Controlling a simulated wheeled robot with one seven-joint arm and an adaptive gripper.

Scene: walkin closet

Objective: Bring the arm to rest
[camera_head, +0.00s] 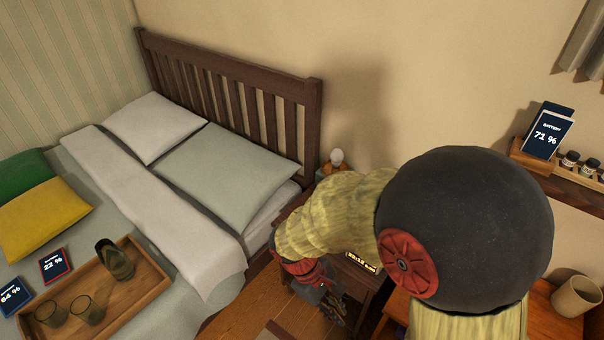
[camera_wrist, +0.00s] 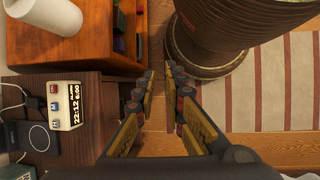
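My arm, in a yellowish ribbed sleeve with a big dark round joint, fills the right middle of the head view and bends down toward the floor beside the bed. My gripper (camera_head: 336,308) hangs low by the dark nightstand, partly hidden by the arm. In the wrist view my gripper (camera_wrist: 160,74) has its two fingers apart, with bare wooden floor showing between the tips. It is open and holds nothing. The fingers are to the right of the nightstand (camera_wrist: 92,115) in that view; contact is not visible.
The nightstand carries an alarm clock (camera_wrist: 66,105) and a dark charging pad (camera_wrist: 42,138). An orange-brown cabinet (camera_wrist: 75,45) and a large brown round-based object (camera_wrist: 225,35) flank the fingertips. A striped rug (camera_wrist: 275,90) lies right. The bed has a wooden tray (camera_head: 150,292) with glassware.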

